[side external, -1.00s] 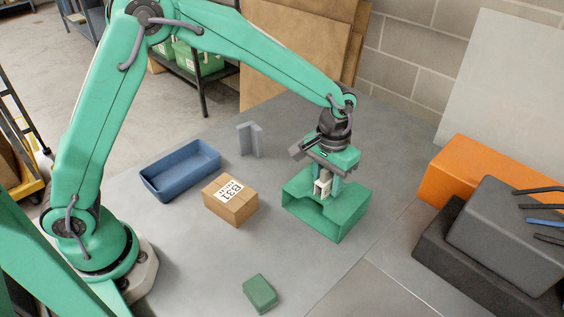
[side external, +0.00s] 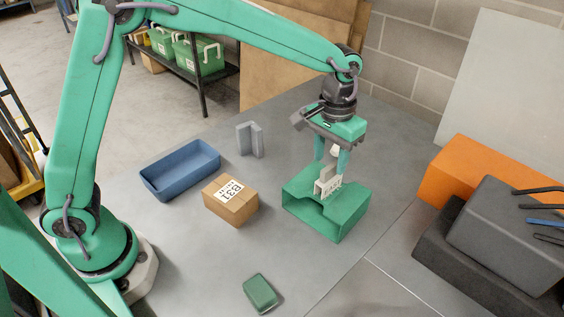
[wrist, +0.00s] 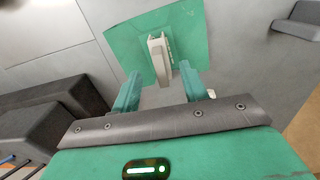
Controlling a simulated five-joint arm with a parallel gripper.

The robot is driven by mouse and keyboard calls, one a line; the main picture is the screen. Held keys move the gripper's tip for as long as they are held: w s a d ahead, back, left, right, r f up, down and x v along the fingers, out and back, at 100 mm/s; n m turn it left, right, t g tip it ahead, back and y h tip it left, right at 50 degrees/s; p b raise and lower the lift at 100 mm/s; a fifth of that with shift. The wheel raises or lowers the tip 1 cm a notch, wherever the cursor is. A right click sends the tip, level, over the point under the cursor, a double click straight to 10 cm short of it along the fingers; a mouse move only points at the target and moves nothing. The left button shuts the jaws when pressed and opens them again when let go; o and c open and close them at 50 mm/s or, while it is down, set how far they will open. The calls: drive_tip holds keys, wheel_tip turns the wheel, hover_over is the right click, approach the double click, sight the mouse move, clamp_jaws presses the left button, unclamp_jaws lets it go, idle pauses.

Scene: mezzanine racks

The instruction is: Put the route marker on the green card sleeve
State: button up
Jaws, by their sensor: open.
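The route marker, a pale grey-white upright piece (side external: 327,184) with small dark marks, stands on top of the green card sleeve (side external: 350,212), a hollow green box with a cut-out side. In the wrist view the marker (wrist: 159,58) rests upright on the sleeve's flat green face (wrist: 190,28), inside its edges. My gripper (side external: 331,160) is open just above the marker, one finger to each side of it. In the wrist view my gripper's fingers (wrist: 160,80) are apart, with a clear gap to the marker at the right finger.
A cardboard box (side external: 231,207) labelled B31, a blue tray (side external: 182,172) and a grey angle bracket (side external: 250,140) stand left of the sleeve. A small green block (side external: 260,292) lies in front. Orange (side external: 465,170) and dark grey (side external: 510,235) blocks are at the right.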

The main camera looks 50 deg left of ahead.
sight(329, 167)
drive_tip(key=shift+r, duration=2.65)
drive_tip(key=s+a+r+t, duration=0.3)
drive_tip(key=s+a+r, duration=0.4)
drive_tip(key=s+a, duration=0.3)
drive_tip(key=s+a+f+t, duration=0.2)
drive_tip(key=s+a, duration=0.6)
drive_tip(key=s, duration=0.4)
drive_tip(key=shift+f+t, duration=0.15)
drive_tip(key=shift+t, duration=0.15)
